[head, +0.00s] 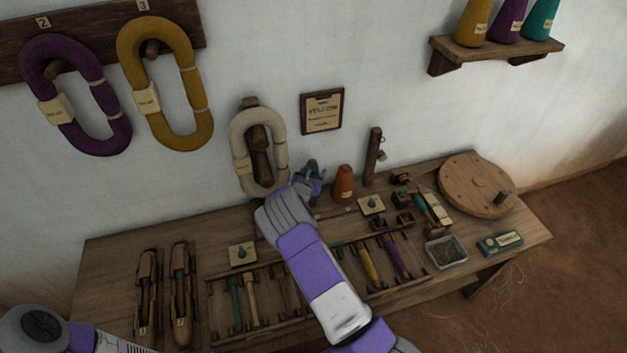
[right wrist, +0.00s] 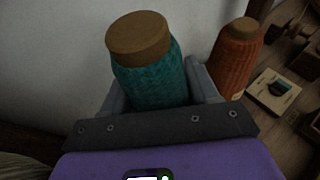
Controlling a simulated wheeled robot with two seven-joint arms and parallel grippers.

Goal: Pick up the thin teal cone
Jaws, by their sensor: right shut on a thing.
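The teal cone (right wrist: 150,78) with a brown top stands between the two grey fingers of my right gripper (right wrist: 157,88) in the right wrist view. The gripper is shut on it, and the fingers and palm hide its lower part. In the head view my right gripper (head: 312,178) is at the back of the table, left of the orange cone, and mostly hides the teal cone. I cannot tell whether the cone's base touches the table. My left arm shows at the lower left of the head view, but its gripper is out of the picture.
An orange cone (head: 344,184) stands close to the right of my right gripper. A cream skein (head: 243,165) hangs just left. A bobbin rack (head: 213,300) is in front.

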